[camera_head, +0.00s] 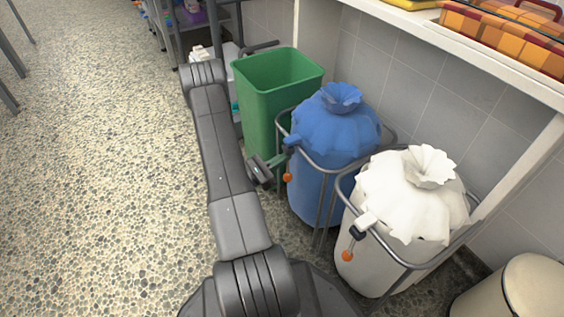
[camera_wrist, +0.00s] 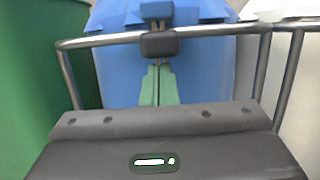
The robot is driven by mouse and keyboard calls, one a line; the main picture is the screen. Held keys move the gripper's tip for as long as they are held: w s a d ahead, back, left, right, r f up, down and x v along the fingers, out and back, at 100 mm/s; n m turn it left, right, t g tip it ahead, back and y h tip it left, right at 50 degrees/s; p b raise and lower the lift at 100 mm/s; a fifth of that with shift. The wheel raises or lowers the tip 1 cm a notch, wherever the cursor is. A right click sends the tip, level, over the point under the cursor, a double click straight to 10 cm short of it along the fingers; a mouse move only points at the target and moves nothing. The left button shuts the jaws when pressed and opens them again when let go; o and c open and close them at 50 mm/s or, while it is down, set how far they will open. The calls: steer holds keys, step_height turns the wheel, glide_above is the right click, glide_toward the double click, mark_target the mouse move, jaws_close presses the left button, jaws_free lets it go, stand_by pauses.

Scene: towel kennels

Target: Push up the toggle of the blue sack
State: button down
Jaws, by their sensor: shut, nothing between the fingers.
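The blue sack (camera_head: 335,135) hangs gathered in a grey metal hoop stand, its top tied in a ruffled knot. At its front left rim is a small blue tab (camera_head: 291,140), with an orange ball (camera_head: 287,177) hanging below. In the wrist view, a dark block (camera_wrist: 160,44), apparently the toggle, sits in front of the hoop rail, under the blue tab (camera_wrist: 156,10). My gripper (camera_head: 281,160) is at the front of the blue sack. Its green fingers (camera_wrist: 160,72) are shut and empty, just below the dark block; contact cannot be told. The ball is hidden in the wrist view.
A green bin (camera_head: 262,110) stands close on the left of the blue sack. A white sack (camera_head: 405,200) in a similar stand is close on the right, with its own orange ball (camera_head: 347,256). A shelf (camera_head: 470,45) overhangs behind. The speckled floor (camera_head: 100,180) at left is clear.

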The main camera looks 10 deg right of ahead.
steer(key=shift+r, duration=0.15)
steer(key=shift+w+r+p, duration=0.1)
steer(key=shift+r+p, duration=0.6)
steer(key=shift+r, duration=0.2)
